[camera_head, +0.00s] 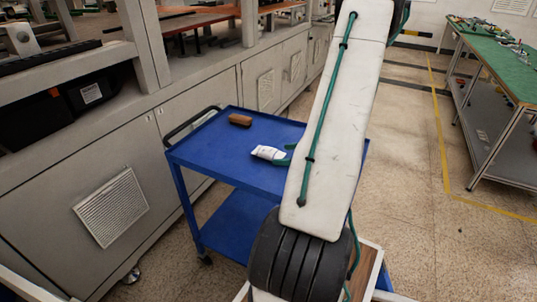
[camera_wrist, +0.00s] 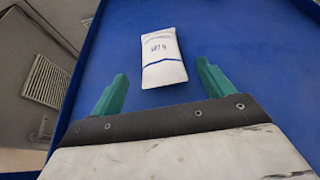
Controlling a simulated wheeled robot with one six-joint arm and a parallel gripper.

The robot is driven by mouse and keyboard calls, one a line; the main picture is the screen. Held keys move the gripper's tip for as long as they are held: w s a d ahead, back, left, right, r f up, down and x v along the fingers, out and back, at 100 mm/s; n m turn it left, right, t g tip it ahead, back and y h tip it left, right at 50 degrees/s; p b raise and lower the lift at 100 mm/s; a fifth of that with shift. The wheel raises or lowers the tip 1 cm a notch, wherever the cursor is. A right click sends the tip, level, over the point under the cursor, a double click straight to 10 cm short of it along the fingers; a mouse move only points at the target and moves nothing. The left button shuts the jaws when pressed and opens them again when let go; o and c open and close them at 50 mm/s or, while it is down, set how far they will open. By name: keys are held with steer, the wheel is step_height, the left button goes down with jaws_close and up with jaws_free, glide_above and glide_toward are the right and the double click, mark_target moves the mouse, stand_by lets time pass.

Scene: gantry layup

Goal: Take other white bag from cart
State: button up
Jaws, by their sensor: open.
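One white bag (camera_head: 269,153) with blue print lies flat on the top shelf of the blue cart (camera_head: 222,150). In the wrist view the white bag (camera_wrist: 163,58) lies just beyond my fingertips, roughly centred between them. My gripper (camera_wrist: 158,85) has two green fingers spread apart with nothing between them. In the head view one green fingertip shows beside the bag, and my arm hides the rest of the gripper and the cart's right part.
A brown block (camera_head: 240,120) lies on the cart top behind the bag. Grey machine cabinets (camera_head: 113,192) stand close along the cart's left. A green-topped workbench (camera_head: 497,60) is at the right, with open floor (camera_head: 410,150) between.

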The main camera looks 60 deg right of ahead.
mark_target(278, 153)
steer(key=x, duration=0.5)
steer(key=shift+w+d, duration=0.1)
steer(key=shift+w, duration=0.35)
steer(key=c, duration=1.1)
